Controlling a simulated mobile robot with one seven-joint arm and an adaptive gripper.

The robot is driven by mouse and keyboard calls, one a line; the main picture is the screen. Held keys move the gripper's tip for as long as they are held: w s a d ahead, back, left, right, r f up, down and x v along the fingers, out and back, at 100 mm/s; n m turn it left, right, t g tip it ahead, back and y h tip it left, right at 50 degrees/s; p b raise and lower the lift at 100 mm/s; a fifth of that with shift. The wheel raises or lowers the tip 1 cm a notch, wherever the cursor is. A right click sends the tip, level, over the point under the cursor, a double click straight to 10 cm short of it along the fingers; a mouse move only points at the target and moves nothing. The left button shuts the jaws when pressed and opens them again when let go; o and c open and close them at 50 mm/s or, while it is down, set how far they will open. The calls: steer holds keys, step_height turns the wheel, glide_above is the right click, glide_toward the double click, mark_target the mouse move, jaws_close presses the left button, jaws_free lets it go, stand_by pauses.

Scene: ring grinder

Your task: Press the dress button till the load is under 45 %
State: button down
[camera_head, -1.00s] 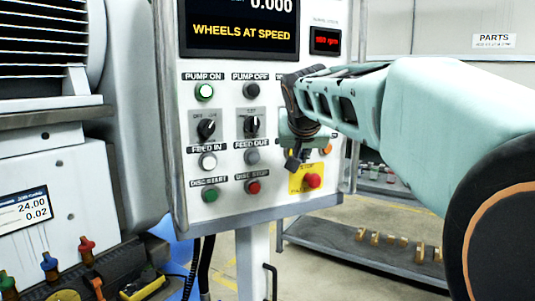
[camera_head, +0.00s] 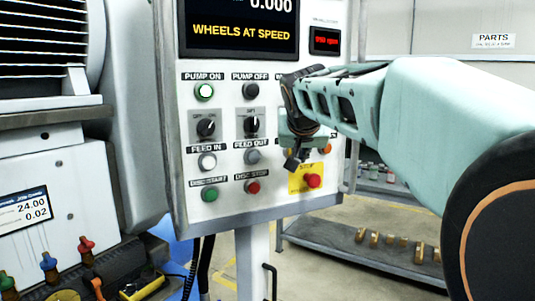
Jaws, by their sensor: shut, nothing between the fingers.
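The white control panel (camera_head: 222,222) fills the middle of the view. My gripper (camera_head: 291,161) is shut, with its fingertips pointing down-left in front of the panel's right-hand part. I cannot tell whether it touches the panel. No label reading dress shows; my gripper and wrist cover part of the right-hand controls. An orange button (camera_head: 326,149) shows partly just right of my gripper. The screen (camera_head: 240,30) reads WHEELS AT SPEED, with 0.000 cut off at the top; no load percentage is in view. A small red rpm display (camera_head: 325,40) is lit beside it.
The red stop button (camera_head: 313,181) on its yellow plate sits just below right of my gripper. Left are the lit pump on button (camera_head: 204,92), disc start (camera_head: 209,195) and disc stop (camera_head: 253,188). The grinder (camera_head: 50,100) stands left. A parts shelf (camera_head: 360,243) stands behind right.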

steer(key=shift+w+a, duration=0.15)
steer(key=shift+w, duration=0.25)
steer(key=shift+w+a, duration=0.2)
steer(key=shift+w, duration=0.3)
stand_by(0.7)
steer(key=shift+s, duration=0.15)
steer(key=shift+s+d+b, duration=0.3)
steer(key=shift+s+d, duration=0.05)
steer(key=shift+s, duration=0.35)
steer(key=shift+s, duration=0.1)
steer(key=s, duration=0.1)
steer(key=s+d+b, duration=0.1)
steer(key=s, duration=0.1)
steer(key=s+b, duration=0.1)
steer(key=shift+s+d+r, duration=0.1)
steer(key=shift+s+d, duration=0.25)
stand_by(0.6)
